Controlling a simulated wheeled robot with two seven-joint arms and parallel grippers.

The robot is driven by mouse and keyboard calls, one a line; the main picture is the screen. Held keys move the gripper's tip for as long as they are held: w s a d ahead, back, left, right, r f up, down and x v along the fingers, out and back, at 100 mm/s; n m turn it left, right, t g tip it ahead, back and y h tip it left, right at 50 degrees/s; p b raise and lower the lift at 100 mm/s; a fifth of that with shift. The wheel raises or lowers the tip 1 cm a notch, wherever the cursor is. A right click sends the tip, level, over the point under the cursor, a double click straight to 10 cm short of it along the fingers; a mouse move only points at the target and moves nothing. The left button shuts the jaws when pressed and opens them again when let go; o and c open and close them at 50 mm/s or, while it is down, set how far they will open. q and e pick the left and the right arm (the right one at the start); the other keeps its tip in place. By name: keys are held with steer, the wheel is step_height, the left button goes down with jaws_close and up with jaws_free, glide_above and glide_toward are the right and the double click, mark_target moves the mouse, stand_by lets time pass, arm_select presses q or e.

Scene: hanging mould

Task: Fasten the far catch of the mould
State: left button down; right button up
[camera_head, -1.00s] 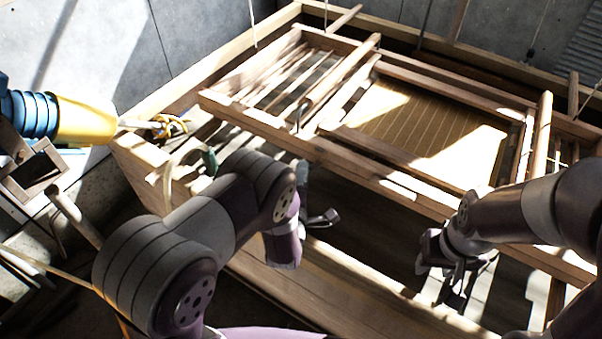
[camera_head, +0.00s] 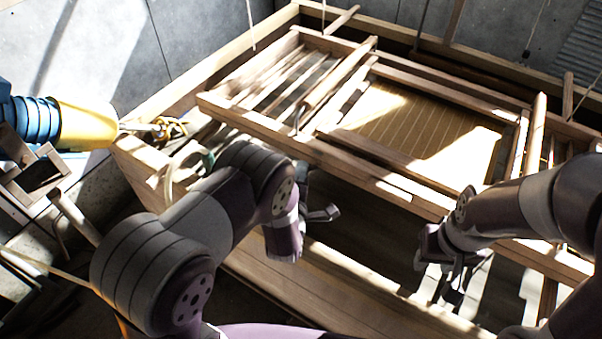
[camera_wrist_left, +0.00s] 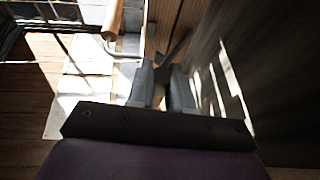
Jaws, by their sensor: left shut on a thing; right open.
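The mould is a wooden frame (camera_head: 365,172) hanging over a large wooden vat, with a golden ribbed screen (camera_head: 425,125) inside it. A small bent metal hook (camera_head: 298,117) sits at the end of a round wooden bar on the frame; a similar bent hook (camera_wrist_left: 118,50) shows in the left wrist view. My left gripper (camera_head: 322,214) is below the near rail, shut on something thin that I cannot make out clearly. Its fingers (camera_wrist_left: 163,88) show in the left wrist view, close together. My right gripper (camera_head: 447,278) is open and empty below the near rail. I cannot make out the far catch.
The vat's wooden wall (camera_head: 330,295) runs along the front, and its far rim (camera_head: 215,68) along the back left. A blue and yellow tool-like body (camera_head: 85,122) reaches in from the left. Round posts (camera_head: 537,130) stand at the right. Cords hang above the frame.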

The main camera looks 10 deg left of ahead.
stand_by(0.6)
arm_select(q)
steer(key=c, duration=1.1)
jaws_free()
steer(key=shift+w, duration=0.1)
arm_select(e)
steer(key=shift+f, duration=0.1)
